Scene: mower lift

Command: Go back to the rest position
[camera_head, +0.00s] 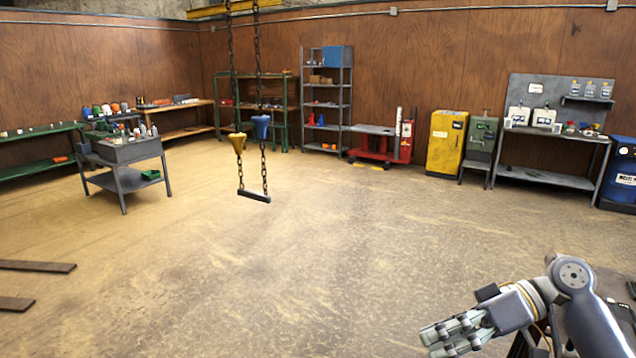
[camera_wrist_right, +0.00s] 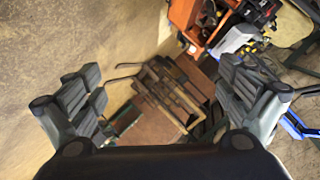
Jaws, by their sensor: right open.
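My right gripper (camera_head: 446,338) is at the lower right of the head view, above the floor and pointing left, with its arm coming in from the right edge. In the right wrist view its two fingers stand wide apart (camera_wrist_right: 165,95), open, with nothing between them. The gripper touches nothing that I can see. My left gripper and left arm are not in the head view.
Below the right gripper, the wrist view shows a metal frame (camera_wrist_right: 172,92) and an orange machine (camera_wrist_right: 190,18). A chain hoist with a bar (camera_head: 254,196) hangs mid-room. A grey workbench (camera_head: 128,152) stands at left. The central floor (camera_head: 300,270) is clear.

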